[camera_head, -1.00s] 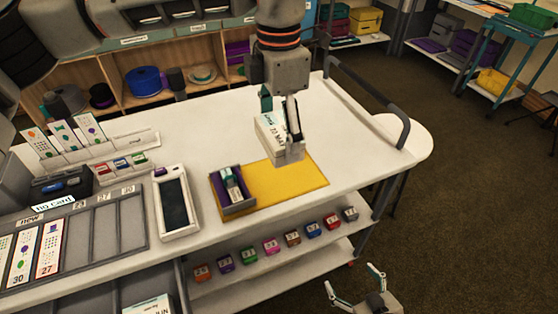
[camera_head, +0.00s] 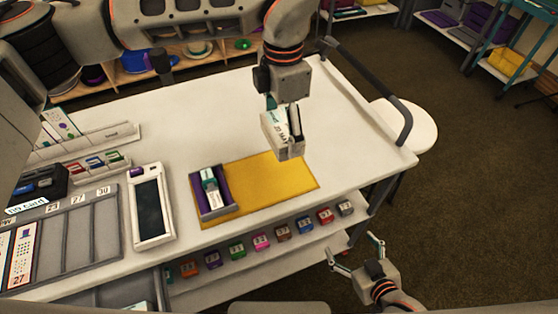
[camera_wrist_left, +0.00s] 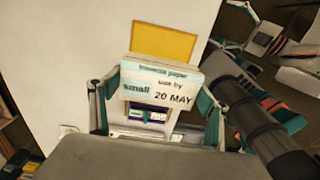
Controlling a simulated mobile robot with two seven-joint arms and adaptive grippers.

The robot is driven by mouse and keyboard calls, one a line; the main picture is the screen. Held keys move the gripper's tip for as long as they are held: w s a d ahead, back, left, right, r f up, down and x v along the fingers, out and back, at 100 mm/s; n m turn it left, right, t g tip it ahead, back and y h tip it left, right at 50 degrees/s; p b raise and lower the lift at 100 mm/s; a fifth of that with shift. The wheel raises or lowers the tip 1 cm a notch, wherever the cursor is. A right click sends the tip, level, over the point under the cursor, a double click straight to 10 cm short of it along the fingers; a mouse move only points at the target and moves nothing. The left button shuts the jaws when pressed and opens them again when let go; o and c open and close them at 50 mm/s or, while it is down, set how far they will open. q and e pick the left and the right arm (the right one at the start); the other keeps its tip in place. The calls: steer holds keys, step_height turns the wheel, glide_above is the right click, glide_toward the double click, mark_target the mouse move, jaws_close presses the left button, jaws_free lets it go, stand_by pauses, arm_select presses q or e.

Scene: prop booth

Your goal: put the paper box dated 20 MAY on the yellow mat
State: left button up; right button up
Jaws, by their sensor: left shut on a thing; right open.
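The paper box (camera_head: 284,138) is white and beige; in the left wrist view the paper box (camera_wrist_left: 160,88) reads "small", "use by" and "20 MAY". My left gripper (camera_head: 284,108) is shut on it and holds it over the right part of the yellow mat (camera_head: 265,188), seemingly above the surface; the exact height is unclear. The yellow mat (camera_wrist_left: 165,40) also shows in the left wrist view, partly hidden by the box. My right gripper (camera_head: 355,253) is open and empty, low beside the table's front right side, away from the mat.
A purple-lined tray (camera_head: 219,211) holding small items sits on the mat's left end. A tablet-like device (camera_head: 150,207) and a grey sectioned tray (camera_head: 85,235) lie further left. A dark rail (camera_head: 368,85) edges the table's right end. Several coloured tagged blocks line the shelf below.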

arm_select(q)
step_height(320, 180, down, 8)
steer(key=shift+r+p, duration=0.1)
steer(key=shift+p, duration=0.3)
steer(key=shift+f, duration=2.15)
steer(key=o, duration=0.4)
steer(key=shift+f, duration=0.15)
steer(key=o, duration=0.3)
